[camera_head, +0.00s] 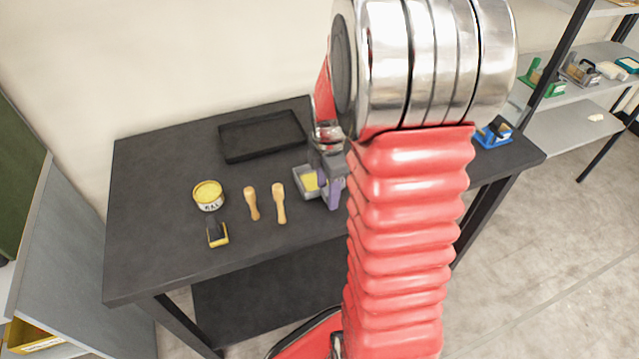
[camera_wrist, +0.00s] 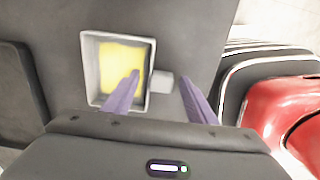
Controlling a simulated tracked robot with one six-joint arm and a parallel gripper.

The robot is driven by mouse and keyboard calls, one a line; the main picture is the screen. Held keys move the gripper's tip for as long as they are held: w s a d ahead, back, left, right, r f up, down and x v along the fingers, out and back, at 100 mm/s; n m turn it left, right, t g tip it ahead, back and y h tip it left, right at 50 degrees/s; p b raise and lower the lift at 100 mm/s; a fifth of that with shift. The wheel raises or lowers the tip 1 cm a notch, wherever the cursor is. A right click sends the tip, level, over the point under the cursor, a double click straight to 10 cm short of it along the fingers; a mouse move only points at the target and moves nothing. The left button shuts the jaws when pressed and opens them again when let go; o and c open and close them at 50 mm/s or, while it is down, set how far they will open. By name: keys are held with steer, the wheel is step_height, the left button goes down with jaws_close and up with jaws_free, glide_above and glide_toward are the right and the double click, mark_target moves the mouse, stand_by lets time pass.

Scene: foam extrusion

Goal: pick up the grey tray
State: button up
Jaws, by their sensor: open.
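The small grey tray (camera_head: 298,182), with a yellow inside, sits on the dark table in the head view, partly hidden by my gripper. In the wrist view the tray (camera_wrist: 90,72) is left of centre, with a grey block-like tab (camera_wrist: 162,83) at its right side. My gripper (camera_head: 328,187) is open, with purple fingers. In the wrist view (camera_wrist: 160,78) the left finger overlaps the tray's yellow inside and the right finger is beyond the tab. The tray's right wall and tab lie between the fingers. I cannot tell whether the fingers touch it.
On the dark table (camera_head: 150,255) are a yellow tin (camera_head: 208,195), two wooden-handled tools (camera_head: 251,203) (camera_head: 279,203), a small yellow-and-black item (camera_head: 217,235) and a black tray (camera_head: 262,136). A blue item (camera_head: 495,133) is at the right. Shelving (camera_head: 565,118) stands beyond it.

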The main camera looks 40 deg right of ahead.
steer(key=shift+c, duration=0.3)
jaws_close()
stand_by(0.6)
steer(key=shift+r, duration=0.15)
step_height(320, 180, up, 10)
stand_by(0.4)
stand_by(0.5)
